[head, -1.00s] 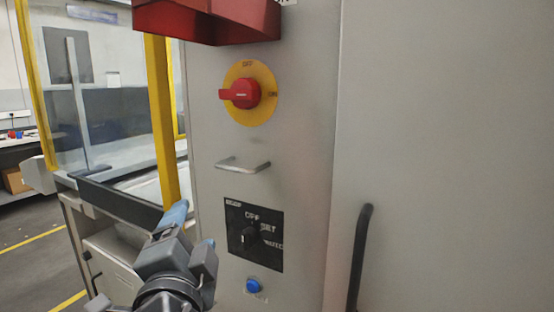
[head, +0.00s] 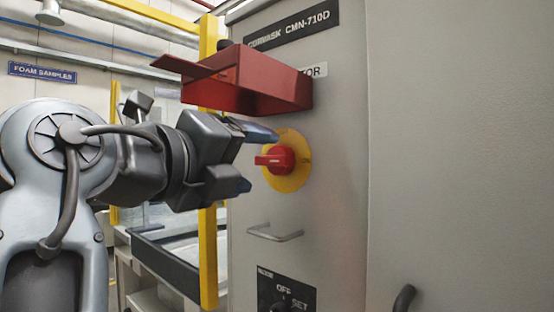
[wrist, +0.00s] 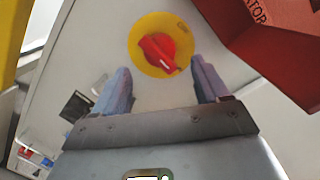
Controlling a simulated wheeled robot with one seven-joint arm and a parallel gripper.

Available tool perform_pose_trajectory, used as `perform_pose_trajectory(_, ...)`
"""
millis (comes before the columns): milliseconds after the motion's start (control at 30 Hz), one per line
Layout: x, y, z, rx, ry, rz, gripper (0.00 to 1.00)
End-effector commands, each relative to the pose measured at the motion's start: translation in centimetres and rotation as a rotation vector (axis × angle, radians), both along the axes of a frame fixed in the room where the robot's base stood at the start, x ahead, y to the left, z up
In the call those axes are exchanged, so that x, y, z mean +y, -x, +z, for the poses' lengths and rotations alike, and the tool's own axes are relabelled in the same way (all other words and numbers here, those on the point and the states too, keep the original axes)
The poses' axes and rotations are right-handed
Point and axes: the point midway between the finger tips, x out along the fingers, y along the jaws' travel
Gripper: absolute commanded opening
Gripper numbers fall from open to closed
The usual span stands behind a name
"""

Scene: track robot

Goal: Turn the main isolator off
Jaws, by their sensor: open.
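The main isolator is a red rotary handle (head: 275,160) on a round yellow plate (head: 291,178), fixed to the grey cabinet front. In the head view the handle points left, roughly level. The wrist view shows the red handle (wrist: 157,54) ahead of and between my fingers, on its yellow plate (wrist: 143,24). My gripper (head: 262,160) is open, just left of the handle, with one finger above its level and one below. The fingers appear apart from the handle. The plate's upper left edge is partly hidden by the upper finger in the head view.
A red box-shaped cover (head: 262,82) juts out above the isolator, close over my gripper; it also shows in the wrist view (wrist: 280,45). A yellow post (head: 208,255) stands left.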

Motion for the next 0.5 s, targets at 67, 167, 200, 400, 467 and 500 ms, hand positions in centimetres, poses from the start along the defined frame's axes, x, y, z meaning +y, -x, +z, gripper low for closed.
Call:
perform_pose_trajectory(67, -0.7, -1.2, 0.2, 0.002, 0.002, -0.002, 0.74)
perform_pose_trajectory(167, -1.5, -2.5, 0.1, 0.001, 0.001, -0.001, 0.74)
perform_pose_trajectory(200, -1.7, -2.9, 0.2, 0.001, 0.003, -0.001, 0.74)
perform_pose_trajectory(400, -2.5, -4.3, 0.0, 0.0, 0.003, 0.0, 0.74)
perform_pose_trajectory(467, -2.6, -4.5, 0.0, 0.001, 0.003, 0.001, 0.74)
perform_pose_trajectory(500, -2.6, -4.5, 0.0, 0.001, 0.002, 0.001, 0.74)
